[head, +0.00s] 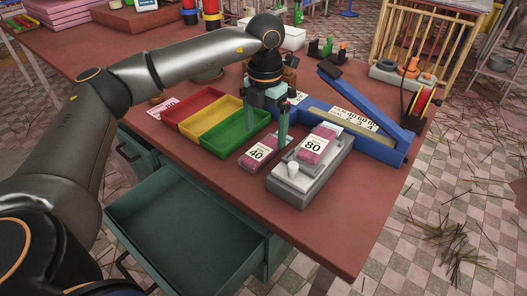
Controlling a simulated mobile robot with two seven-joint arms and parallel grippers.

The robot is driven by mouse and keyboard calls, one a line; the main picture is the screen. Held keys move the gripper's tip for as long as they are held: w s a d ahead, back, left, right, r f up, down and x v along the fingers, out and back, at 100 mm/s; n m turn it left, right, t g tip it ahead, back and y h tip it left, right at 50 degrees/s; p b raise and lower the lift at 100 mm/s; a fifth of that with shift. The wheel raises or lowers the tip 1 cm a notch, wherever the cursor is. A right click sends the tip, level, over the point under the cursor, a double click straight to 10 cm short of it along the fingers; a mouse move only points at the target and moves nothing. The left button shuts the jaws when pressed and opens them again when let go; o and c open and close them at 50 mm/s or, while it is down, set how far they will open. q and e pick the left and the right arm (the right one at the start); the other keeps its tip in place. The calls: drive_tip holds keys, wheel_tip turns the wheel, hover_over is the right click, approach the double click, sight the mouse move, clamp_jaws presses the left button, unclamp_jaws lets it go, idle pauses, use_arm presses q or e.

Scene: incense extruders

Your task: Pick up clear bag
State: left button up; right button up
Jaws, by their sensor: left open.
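No bag is clearly recognisable as clear. A small pinkish packet with a white label reading 40 (261,152) lies on the brown table, and a similar packet labelled 80 (316,146) lies on top of a grey device (308,180). I cannot tell whether either is in a clear bag. My left gripper (267,126) points down, open, over the right end of the green tray, behind the 40 packet and left of the 80 packet. Nothing shows between its fingers. My right gripper is not in view.
Red (191,107), yellow (212,119) and green (237,132) trays stand side by side. A blue long-armed device (370,110) is behind the grey one. An open, empty drawer (185,215) juts from the table's front. The table's near right corner (340,240) is clear.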

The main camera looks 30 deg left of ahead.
sight(265, 146)
use_arm(q)
wheel_tip(265, 146, down, 4)
drive_tip(key=shift+w+f, duration=0.1)
drive_tip(key=shift+c, duration=0.4)
drive_tip(key=c, duration=1.3)
drive_tip(key=shift+c, duration=0.5)
